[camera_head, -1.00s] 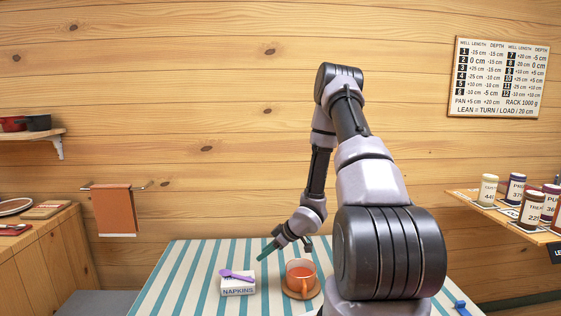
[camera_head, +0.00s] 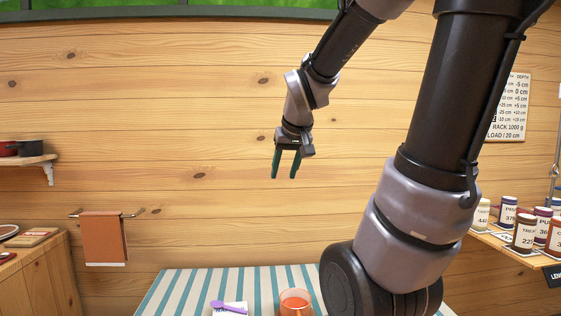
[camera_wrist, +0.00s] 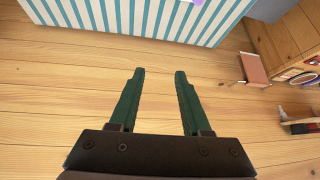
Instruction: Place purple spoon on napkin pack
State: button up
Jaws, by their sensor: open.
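The purple spoon (camera_head: 229,307) lies on top of the white napkin pack (camera_head: 236,311) on the striped table, at the bottom of the head view. The lower part of the pack is cut off by the picture edge. My gripper (camera_head: 284,177) is raised well above the table, fingers pointing down, open and empty. In the wrist view my gripper (camera_wrist: 159,72) shows its two green fingers apart with nothing between them.
A cup of orange-red drink (camera_head: 296,302) stands right of the pack on the striped table (camera_head: 178,290). A shelf with labelled jars (camera_head: 525,232) is at the right. An orange towel (camera_head: 103,238) hangs on the left wall. The air around my gripper is clear.

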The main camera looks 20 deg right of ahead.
jog(key=s+a+r+m+y, duration=0.1)
jog(key=s+a+r, duration=0.1)
jog(key=s, duration=0.3)
jog(key=s+a+r+m+y, duration=0.1)
jog(key=s+a+r, duration=0.1)
jog(key=s, duration=0.3)
jog(key=shift+s+a+y, duration=0.15)
jog(key=shift+a+y, duration=0.25)
jog(key=shift+a, duration=0.4)
